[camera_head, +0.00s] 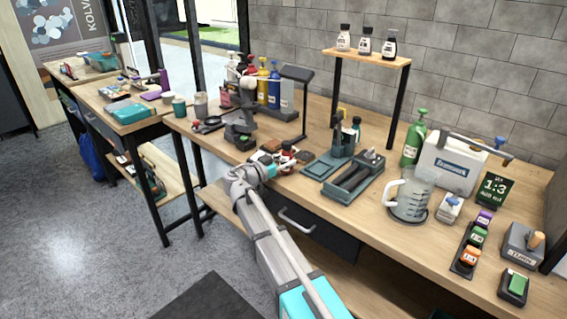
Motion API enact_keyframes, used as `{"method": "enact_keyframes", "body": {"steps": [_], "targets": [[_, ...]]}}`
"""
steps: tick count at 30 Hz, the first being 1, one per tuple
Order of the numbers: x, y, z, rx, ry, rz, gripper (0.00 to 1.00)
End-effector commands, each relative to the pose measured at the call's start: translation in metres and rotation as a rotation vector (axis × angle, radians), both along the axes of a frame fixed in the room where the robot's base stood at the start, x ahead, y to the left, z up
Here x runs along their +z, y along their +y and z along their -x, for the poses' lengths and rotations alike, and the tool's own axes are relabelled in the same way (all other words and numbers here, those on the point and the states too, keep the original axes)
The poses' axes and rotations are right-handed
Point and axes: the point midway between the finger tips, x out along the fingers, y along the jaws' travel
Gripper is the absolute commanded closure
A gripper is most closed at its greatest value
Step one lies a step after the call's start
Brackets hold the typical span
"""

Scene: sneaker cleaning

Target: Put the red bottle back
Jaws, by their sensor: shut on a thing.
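My gripper (272,168) is at the front edge of the workbench, left of the middle. It is shut on a small red and white thing, which looks like the red bottle (287,150). The bottle is small in the picture and partly hidden by the jaws, so its tilt and whether it touches the bench cannot be told. Brown brush-like blocks lie close around it. A row of pump bottles stands behind at the back left, with a dark red one (227,94), a yellow one (262,84) and a blue one (274,87).
A dark stand (239,134) and a lamp-like post (299,75) stand close behind my gripper. A grey-green tray (352,187) and a clear jug (409,199) are to the right. A raised shelf (369,58) holds three small bottles.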

Motion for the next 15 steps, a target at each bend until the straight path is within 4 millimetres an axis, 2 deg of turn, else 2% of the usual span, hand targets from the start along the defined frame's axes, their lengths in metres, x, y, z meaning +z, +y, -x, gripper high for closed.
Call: {"method": "enact_keyframes", "body": {"steps": [11, 12, 15], "targets": [[-0.0038, 0.0000, 0.0000, 0.000, 0.000, 0.000, 0.96], [-0.0025, 0.0000, 0.0000, 0.000, 0.000, 0.000, 0.31], [-0.0024, 0.0000, 0.0000, 0.000, 0.000, 0.000, 0.13]]}}
